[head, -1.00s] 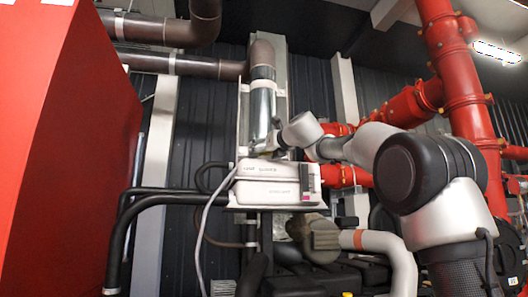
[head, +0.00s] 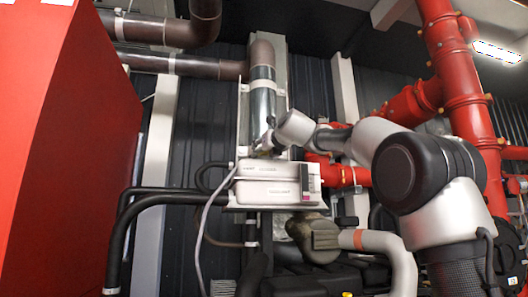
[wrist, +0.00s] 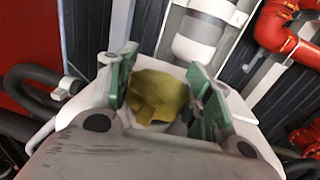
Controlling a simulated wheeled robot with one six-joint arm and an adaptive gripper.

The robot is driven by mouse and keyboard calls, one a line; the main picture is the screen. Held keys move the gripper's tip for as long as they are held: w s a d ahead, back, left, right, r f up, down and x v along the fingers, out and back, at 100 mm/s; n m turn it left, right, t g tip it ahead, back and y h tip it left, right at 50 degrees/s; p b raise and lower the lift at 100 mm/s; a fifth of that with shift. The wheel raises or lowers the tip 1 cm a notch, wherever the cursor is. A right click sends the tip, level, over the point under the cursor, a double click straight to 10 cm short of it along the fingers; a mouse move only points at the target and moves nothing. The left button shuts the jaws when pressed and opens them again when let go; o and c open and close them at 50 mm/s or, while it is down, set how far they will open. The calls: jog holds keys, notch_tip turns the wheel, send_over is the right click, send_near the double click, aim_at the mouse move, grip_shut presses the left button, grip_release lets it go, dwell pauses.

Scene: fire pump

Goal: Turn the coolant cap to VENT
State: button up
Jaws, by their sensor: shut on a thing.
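The coolant cap (wrist: 157,97) is a yellow lobed knob seen between my gripper's green finger pads in the wrist view. My gripper (wrist: 163,84) is shut on it, with one pad on each side. In the head view my gripper (head: 264,147) is small and sits over the top of the white coolant tank (head: 268,191), and it mostly hides the cap there. The tank top also shows pale around the cap in the wrist view. I cannot read any VENT mark.
A grey hose (head: 203,222) and black pipes (head: 150,199) run left of the tank. A silver vertical pipe (head: 262,103) stands just behind it. Red pipes (head: 463,85) are on the right, and a large red panel (head: 65,140) fills the left.

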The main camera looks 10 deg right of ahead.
jog(key=o, duration=1)
jog(key=shift+o, duration=0.2)
jog(key=s+d, duration=0.1)
jog(key=s, duration=1.1)
jog(key=shift+d, duration=0.25)
